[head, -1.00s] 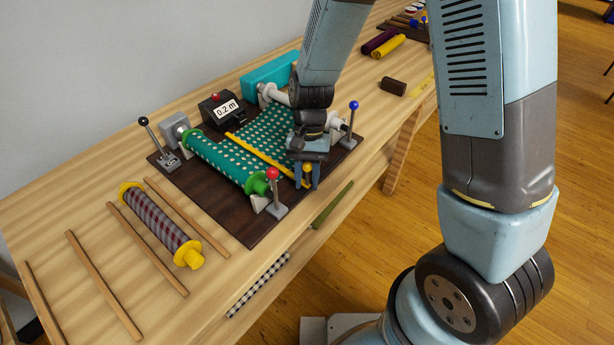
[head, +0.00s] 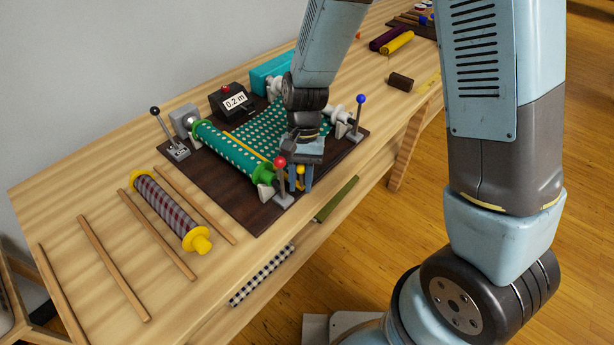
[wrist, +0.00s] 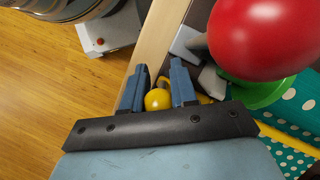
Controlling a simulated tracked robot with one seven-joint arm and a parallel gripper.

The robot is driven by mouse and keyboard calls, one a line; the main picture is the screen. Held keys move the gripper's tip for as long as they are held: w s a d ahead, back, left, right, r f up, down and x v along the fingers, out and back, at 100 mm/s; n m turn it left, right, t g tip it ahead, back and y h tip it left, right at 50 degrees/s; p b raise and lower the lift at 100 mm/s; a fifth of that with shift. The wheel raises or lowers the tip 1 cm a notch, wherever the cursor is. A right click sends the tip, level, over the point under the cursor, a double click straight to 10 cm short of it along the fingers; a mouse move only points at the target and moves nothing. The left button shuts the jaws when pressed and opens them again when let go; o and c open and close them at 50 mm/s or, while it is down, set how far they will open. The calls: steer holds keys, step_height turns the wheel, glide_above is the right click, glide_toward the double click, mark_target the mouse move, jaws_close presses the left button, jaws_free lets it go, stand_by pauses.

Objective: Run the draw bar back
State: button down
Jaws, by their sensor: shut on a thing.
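The yellow draw bar (head: 243,146) lies across the teal polka-dot cloth (head: 275,127), close beside the front cloth roll (head: 222,152) with its green end. My gripper (head: 300,182) is at the bar's near end, behind the red-knobbed lever (head: 281,163). In the wrist view my gripper's fingers (wrist: 158,86) are shut on the bar's round yellow knob (wrist: 157,100). My wrist hides part of the cloth in the head view.
The red ball (wrist: 262,38) looms close beside the fingers in the wrist view. A blue-knobbed lever (head: 360,102), a black-knobbed lever (head: 156,113) and a counter reading 0.2 m (head: 236,103) stand on the dark board (head: 240,215). A plaid roll (head: 165,211) lies left among sticks.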

steer(key=shift+a, duration=0.15)
steer(key=c, duration=0.9)
jaws_free()
steer(key=shift+c, duration=0.2)
steer(key=v, duration=1.3)
steer(key=shift+r, duration=0.35)
steer(key=shift+w, duration=0.15)
steer(key=s+d+r+t, duration=0.3)
steer(key=d+r, duration=0.3)
steer(key=d, duration=0.3)
steer(key=s+d+r+t, duration=0.3)
steer(key=d+r, duration=0.3)
steer(key=d, duration=0.3)
steer(key=s+d+r+t, duration=0.4)
steer(key=d+r, duration=0.2)
steer(key=d, duration=0.3)
steer(key=shift+s+r+n, duration=0.2)
steer(key=shift+r+n, duration=0.2)
